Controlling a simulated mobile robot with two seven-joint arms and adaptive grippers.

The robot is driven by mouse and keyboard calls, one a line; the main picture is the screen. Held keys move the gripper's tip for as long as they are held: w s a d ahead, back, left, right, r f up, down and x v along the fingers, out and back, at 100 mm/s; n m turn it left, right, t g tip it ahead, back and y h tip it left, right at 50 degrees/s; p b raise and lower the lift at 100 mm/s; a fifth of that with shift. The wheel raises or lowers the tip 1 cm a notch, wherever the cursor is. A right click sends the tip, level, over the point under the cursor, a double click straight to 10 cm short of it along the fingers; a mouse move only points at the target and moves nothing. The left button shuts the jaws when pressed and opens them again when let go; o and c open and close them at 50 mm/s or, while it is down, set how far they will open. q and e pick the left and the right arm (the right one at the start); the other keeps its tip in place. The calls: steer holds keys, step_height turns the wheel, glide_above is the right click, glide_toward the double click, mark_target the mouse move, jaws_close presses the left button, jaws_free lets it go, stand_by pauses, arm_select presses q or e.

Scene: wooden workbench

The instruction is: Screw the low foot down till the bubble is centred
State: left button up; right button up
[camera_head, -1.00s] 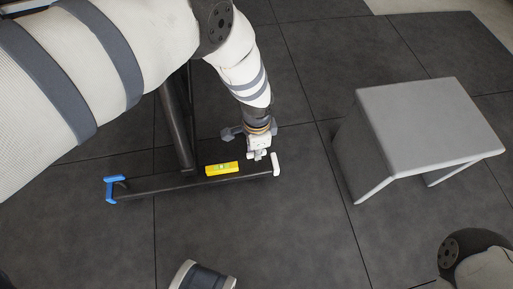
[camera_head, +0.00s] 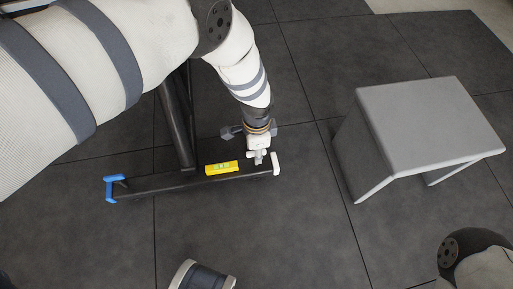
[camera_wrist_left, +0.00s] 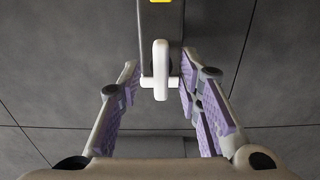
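A yellow spirit level (camera_head: 221,168) with a green vial lies on the dark foot bar (camera_head: 160,184); the bubble is too small to read. A blue foot (camera_head: 113,188) is at the bar's left end, a white foot (camera_head: 276,163) at its right end. I cannot tell which is lower. My left gripper (camera_head: 259,158) points down beside the white foot. In the left wrist view my left gripper (camera_wrist_left: 160,104) is open, its purple-padded fingers apart on either side of the white foot (camera_wrist_left: 160,65), with gaps visible. My right gripper is out of view.
A grey stool or small table (camera_head: 425,125) stands on the floor to the right. A dark post (camera_head: 178,115) rises from the bar behind the level. The dark tiled floor (camera_head: 300,230) in front of the bar is mostly clear.

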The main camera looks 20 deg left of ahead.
arm_select(q)
step_height(320, 180, up, 12)
stand_by(0.3)
